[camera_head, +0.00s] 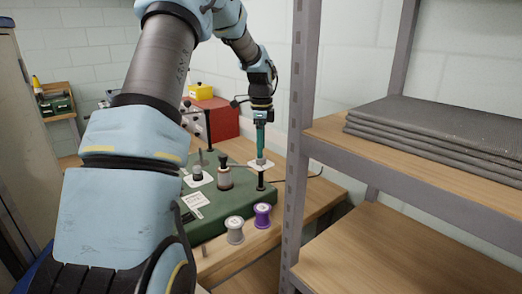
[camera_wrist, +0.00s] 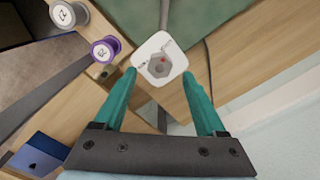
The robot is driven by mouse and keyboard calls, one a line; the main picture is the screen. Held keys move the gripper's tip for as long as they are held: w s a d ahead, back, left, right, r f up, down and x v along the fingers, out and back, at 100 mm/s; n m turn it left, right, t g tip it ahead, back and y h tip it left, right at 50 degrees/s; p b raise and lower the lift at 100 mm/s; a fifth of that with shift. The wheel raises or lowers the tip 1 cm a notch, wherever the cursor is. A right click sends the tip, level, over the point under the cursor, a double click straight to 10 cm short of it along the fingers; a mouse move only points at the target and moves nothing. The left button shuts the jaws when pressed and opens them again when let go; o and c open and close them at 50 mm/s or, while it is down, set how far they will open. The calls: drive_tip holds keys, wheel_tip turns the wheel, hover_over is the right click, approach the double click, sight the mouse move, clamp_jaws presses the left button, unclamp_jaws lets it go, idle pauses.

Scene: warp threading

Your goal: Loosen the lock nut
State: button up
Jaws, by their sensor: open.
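My gripper (camera_head: 260,152) points down over the right side of the green bench unit (camera_head: 222,217). In the wrist view its two teal fingers (camera_wrist: 159,75) are spread apart and empty. A grey hexagonal nut (camera_wrist: 157,69), which looks like the lock nut, sits on a white rounded plate with a small red mark near its edge. The nut lies between the fingertips in that view, with no contact visible. The white plate (camera_head: 255,164) shows below my gripper in the head view, where the nut is too small or hidden to make out. The exact height gap cannot be told.
A purple spool (camera_head: 262,216) and a grey-white spool (camera_head: 234,230) stand at the front of the wooden bench. Black-topped posts and a dark-knobbed part (camera_head: 224,172) rise nearby. A metal shelf upright (camera_head: 297,150) stands close on the right. A red box (camera_head: 218,118) is behind.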

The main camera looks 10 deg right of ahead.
sight(261, 160)
drive_tip(key=shift+f+p, duration=0.4)
drive_tip(key=shift+f, duration=1.25)
drive_tip(key=shift+a, duration=0.1)
clamp_jaws()
